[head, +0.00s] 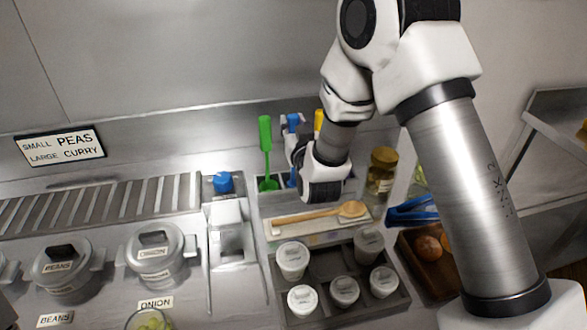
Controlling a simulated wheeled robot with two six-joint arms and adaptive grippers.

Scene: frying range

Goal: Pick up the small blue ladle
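The small blue ladle (293,120) stands upright in the utensil holder at the back, between a green-handled utensil (266,136) and a yellow-handled one (319,121). My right gripper (293,143) is at the blue handle and partly covers its middle. My own wrist hides most of the fingers, so I cannot tell whether they are closed on the handle or only around it. The blue ladle's lower end is largely hidden. My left gripper is not in view.
A wooden spoon (318,217) lies in front of the holder. A tray (330,312) of lidded white tubs is nearer. A jar (381,174) and blue tongs (412,214) are to the right. Lidded pots (154,252) and a blue-topped dispenser (223,183) are to the left.

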